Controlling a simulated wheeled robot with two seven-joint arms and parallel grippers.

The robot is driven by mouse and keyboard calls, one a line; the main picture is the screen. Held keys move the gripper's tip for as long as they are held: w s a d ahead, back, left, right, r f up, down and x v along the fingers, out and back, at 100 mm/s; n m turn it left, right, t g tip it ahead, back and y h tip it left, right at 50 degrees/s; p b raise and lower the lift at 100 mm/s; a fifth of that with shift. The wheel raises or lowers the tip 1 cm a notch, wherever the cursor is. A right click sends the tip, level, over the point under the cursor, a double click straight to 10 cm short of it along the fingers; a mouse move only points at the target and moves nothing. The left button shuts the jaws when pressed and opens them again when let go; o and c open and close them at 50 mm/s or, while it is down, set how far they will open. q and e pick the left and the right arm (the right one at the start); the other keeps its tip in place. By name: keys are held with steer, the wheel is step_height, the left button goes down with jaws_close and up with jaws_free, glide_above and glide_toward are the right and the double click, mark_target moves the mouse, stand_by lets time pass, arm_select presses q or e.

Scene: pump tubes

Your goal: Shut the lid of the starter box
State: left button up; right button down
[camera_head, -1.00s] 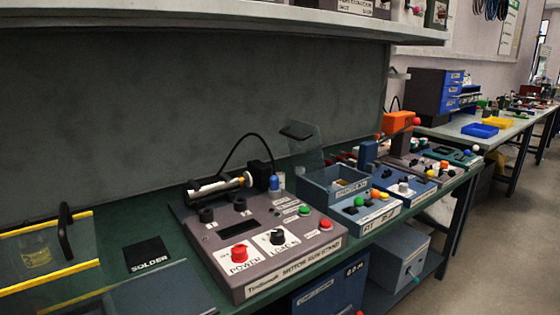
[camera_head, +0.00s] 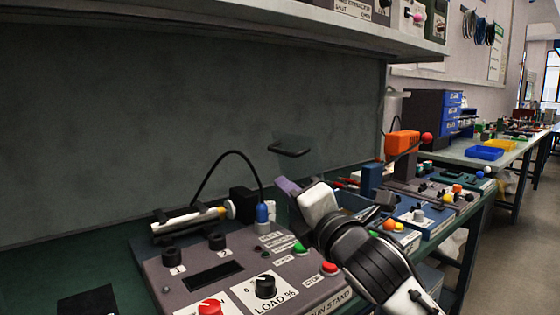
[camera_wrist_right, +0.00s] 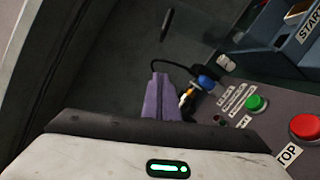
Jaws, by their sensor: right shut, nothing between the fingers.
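The starter box is the blue-grey open-topped box beside the motor run stand. In the head view my right arm hides most of it; in the right wrist view its wall (camera_wrist_right: 262,62) shows at upper right with part of a START label. Its clear lid (camera_head: 316,150) stands up, open, at the back, with a black handle (camera_head: 290,148) on top. The handle also shows in the right wrist view (camera_wrist_right: 167,24). My right gripper (camera_head: 287,187), with purple fingertips, is shut and empty, below the handle in the picture. Whether it touches the lid I cannot tell. My left gripper is out of view.
The motor run stand (camera_head: 222,262), with knobs, buttons, a blue plug (camera_head: 263,212) and a looping black cable, lies left of and below the gripper. More control boxes (camera_head: 418,215) crowd the bench at right. A shelf (camera_head: 250,15) overhangs the back.

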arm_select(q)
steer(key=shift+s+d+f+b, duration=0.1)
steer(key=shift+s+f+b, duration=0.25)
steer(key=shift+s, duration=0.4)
arm_select(e)
steer(key=w+r, duration=0.3)
steer(key=w, duration=0.7)
steer(key=shift+a, duration=0.4)
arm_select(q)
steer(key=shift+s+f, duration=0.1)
